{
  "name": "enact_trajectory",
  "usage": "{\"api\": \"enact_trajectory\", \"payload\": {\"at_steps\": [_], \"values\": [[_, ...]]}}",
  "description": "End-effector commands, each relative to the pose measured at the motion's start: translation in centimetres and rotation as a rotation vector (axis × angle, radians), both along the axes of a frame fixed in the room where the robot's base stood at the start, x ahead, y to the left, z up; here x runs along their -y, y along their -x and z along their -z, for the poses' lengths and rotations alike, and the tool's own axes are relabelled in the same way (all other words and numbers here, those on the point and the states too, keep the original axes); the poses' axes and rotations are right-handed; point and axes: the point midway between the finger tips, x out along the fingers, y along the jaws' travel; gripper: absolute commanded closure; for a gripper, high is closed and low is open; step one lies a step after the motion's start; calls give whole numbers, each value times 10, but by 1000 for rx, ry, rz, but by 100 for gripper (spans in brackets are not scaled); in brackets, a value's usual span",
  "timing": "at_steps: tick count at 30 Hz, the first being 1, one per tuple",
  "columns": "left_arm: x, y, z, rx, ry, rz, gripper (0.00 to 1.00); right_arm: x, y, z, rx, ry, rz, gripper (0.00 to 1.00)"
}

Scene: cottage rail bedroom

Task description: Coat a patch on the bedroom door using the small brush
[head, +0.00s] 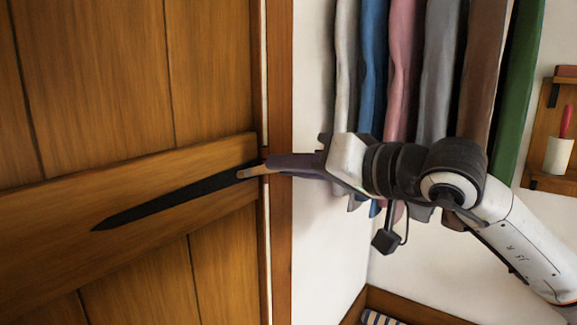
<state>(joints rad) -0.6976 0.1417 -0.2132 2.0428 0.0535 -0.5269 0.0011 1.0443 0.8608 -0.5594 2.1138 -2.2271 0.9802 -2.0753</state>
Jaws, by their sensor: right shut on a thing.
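The wooden bedroom door (100,80) fills the left side, with vertical planks and a broad crosspiece. A long dark tapered strap (170,203) lies along the crosspiece; it looks like a hinge, and I see no clear coated patch. My right gripper (268,165) comes in from the right, with its fingers pointing left at the door's edge. It is shut on a small, thin tan thing (249,171), seemingly the small brush, whose tip is at the strap's right end. I cannot tell whether it touches. Most of the brush is hidden by the fingers. My left gripper is not in view.
A wooden door frame (279,60) stands right of the door. Several garments (405,60) hang against the white wall behind my right arm. A wooden shelf (545,182) at far right holds a white cup (558,156) with a red-handled thing. Striped cloth (380,318) shows at the bottom.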

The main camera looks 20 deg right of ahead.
Motion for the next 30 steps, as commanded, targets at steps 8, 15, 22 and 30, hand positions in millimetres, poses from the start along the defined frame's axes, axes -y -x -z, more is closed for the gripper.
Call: {"api": "enact_trajectory", "payload": {"at_steps": [8,15,22,30], "values": [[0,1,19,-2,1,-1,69,18,21,3,3,1,3,100],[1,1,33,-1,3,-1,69,32,39,3,3,1,3,100],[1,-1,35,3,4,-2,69,36,46,2,1,0,0,100],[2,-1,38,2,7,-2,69,38,48,4,2,1,2,100]]}}
